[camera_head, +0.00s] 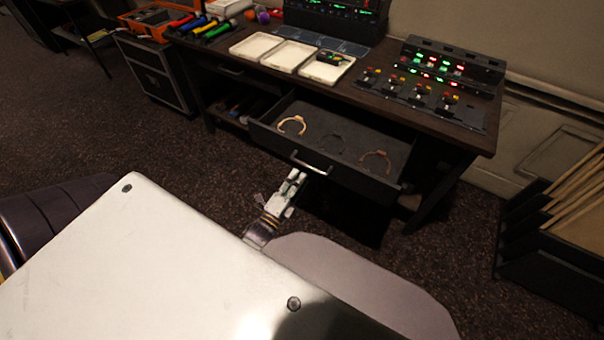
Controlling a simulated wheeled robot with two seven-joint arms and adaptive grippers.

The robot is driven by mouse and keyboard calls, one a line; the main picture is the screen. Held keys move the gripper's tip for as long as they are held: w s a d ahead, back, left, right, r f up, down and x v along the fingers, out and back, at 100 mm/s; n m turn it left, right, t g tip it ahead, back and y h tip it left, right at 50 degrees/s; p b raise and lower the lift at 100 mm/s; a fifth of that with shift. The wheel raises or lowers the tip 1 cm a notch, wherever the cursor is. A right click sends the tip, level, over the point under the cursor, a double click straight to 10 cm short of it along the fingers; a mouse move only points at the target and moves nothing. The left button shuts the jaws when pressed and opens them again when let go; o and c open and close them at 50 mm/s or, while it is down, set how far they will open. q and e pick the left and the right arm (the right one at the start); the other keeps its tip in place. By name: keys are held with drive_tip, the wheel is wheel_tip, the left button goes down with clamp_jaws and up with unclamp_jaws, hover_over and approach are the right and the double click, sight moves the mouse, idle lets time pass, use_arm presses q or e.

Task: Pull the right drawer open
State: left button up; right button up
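The right drawer (262,131) stands pulled out from under the desk (440,125). Three ring-like items lie inside it: a tan one (292,124), a dark one and a brownish one (376,160). The drawer's pale bar handle (311,164) is on its front. My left gripper (299,174), with light fingers, is right at the handle, just below it in the picture. Whether the fingers touch or enclose the handle is too small to tell. My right gripper is not in view.
White trays (257,46) and a mixing panel (420,97) with lit buttons stand on the desk. A dark crate (550,262) with wooden slats is at the right. A dark cabinet (152,78) stands at the left. Carpet is clear left of the drawer.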

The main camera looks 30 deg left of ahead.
use_arm(q)
drive_tip(key=shift+s+a+f, duration=0.1)
drive_tip(key=shift+s+f, duration=0.05)
drive_tip(key=shift+s, duration=0.75)
drive_tip(key=shift+s+d+f, duration=0.1)
drive_tip(key=shift+s+f, duration=0.1)
drive_tip(key=shift+s, duration=0.7)
drive_tip(key=shift+s+a+f, duration=0.1)
drive_tip(key=shift+s+f, duration=0.05)
drive_tip(key=shift+s, duration=0.75)
